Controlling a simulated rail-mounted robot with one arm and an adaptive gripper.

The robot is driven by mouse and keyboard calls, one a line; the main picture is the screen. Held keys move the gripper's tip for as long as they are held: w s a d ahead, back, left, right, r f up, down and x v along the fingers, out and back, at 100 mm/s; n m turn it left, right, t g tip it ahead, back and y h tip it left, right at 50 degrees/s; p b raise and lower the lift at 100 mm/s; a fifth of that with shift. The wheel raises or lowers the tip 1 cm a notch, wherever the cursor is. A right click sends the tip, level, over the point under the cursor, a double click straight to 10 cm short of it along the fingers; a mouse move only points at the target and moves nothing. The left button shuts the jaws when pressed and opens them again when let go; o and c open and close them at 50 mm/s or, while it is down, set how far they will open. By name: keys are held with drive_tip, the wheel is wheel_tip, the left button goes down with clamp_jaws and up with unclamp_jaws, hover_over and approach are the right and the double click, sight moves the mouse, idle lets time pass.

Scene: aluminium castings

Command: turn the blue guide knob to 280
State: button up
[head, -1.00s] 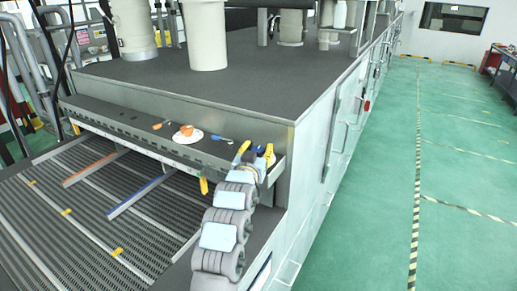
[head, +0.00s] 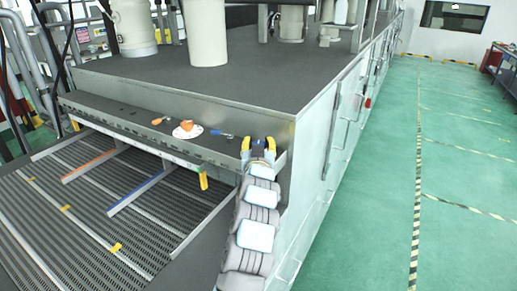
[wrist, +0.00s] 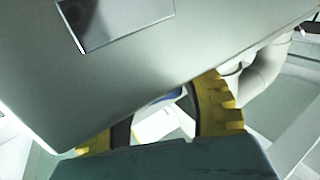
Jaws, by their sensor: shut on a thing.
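My gripper (head: 258,147) is at the right end of the grey shelf (head: 130,118) on the machine's front, its yellow fingers either side of what appears to be the blue guide knob. The knob is mostly hidden by the fingers and wrist in the head view. In the wrist view, a sliver of blue (wrist: 160,107) and a pale surface (wrist: 155,125) show between the two yellow fingers (wrist: 160,122). No scale number or pointer position can be read. The blue guide rail (head: 138,192) lies over the conveyor below the shelf.
An orange knob on a white dial (head: 187,129) stands left of my gripper, with an orange-handled lever (head: 160,121) and a blue-handled lever (head: 222,133) near it. An orange guide rail (head: 88,166) lies further left. The green floor (head: 460,200) is clear.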

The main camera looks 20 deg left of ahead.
drive_tip(key=shift+r+n+g+y+b, duration=0.1)
drive_tip(key=shift+n+g+y+b, duration=0.25)
drive_tip(key=shift+y+b, duration=0.3)
drive_tip(key=o, duration=1.2)
drive_tip(key=shift+s, duration=0.1)
drive_tip(key=shift+o, duration=0.2)
drive_tip(key=shift+s, duration=0.1)
drive_tip(key=shift+v, duration=2.05)
drive_tip(key=v, duration=0.7)
drive_tip(key=shift+s, duration=0.3)
drive_tip(key=shift+d, duration=0.15)
